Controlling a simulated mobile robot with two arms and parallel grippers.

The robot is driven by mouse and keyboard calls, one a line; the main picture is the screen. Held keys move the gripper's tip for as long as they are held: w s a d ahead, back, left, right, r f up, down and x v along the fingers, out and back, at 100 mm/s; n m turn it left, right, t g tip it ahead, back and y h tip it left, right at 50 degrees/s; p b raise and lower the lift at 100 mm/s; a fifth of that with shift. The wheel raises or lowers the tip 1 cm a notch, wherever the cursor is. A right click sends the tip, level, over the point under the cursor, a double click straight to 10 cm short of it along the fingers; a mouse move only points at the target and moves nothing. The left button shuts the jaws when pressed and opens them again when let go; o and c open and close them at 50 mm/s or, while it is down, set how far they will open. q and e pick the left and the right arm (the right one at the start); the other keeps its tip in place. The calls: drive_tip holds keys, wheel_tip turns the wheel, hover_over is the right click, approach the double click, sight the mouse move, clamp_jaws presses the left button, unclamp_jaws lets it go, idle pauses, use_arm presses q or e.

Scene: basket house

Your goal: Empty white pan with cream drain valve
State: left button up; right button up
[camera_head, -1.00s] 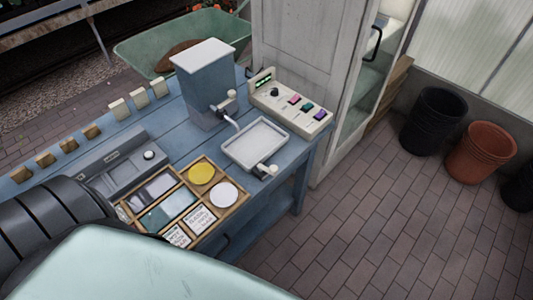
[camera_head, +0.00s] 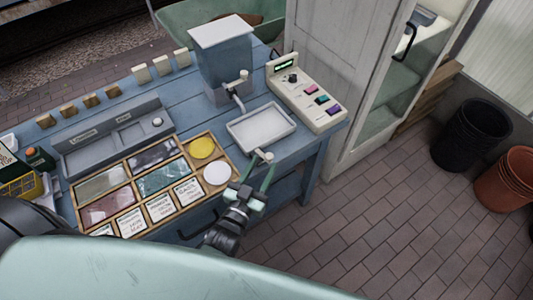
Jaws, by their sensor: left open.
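The white pan (camera_head: 261,129) is a shallow rectangular tray on the blue bench, below the spout of a grey-blue tank (camera_head: 224,75) with a white lid. No contents can be made out in it. Its cream drain valve (camera_head: 264,156) sticks out at the pan's front edge. My left gripper (camera_head: 258,178) is open, with greenish fingers pointing up toward the valve from the front. The fingertips are close to the valve; whether they touch it I cannot tell. My right gripper is not in view.
A cream control box (camera_head: 305,93) with coloured buttons stands right of the pan. A wooden tray (camera_head: 236,180) with cards, packets and yellow and white discs lies to the left. A white cabinet (camera_head: 343,70) stands behind. Black (camera_head: 472,135) and terracotta pots (camera_head: 507,181) stand on the brick floor.

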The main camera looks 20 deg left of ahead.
sight(266, 158)
use_arm(q)
drive_tip(key=w, duration=0.4)
drive_tip(key=shift+d+p, duration=0.3)
drive_tip(key=shift+w+f, duration=0.1)
drive_tip(key=shift+w, duration=0.3)
clamp_jaws()
drive_tip(key=shift+s+a+m+h, duration=0.1)
drive_tip(key=shift+s+m+h, duration=0.1)
drive_tip(key=shift+m+h, duration=0.5)
drive_tip(key=shift+s+a+m+g+h, duration=0.15)
drive_tip(key=shift+m+g+h, duration=0.15)
drive_tip(key=shift+h, duration=0.6)
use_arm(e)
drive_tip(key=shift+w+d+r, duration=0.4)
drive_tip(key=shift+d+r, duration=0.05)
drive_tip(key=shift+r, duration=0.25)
use_arm(q)
unclamp_jaws()
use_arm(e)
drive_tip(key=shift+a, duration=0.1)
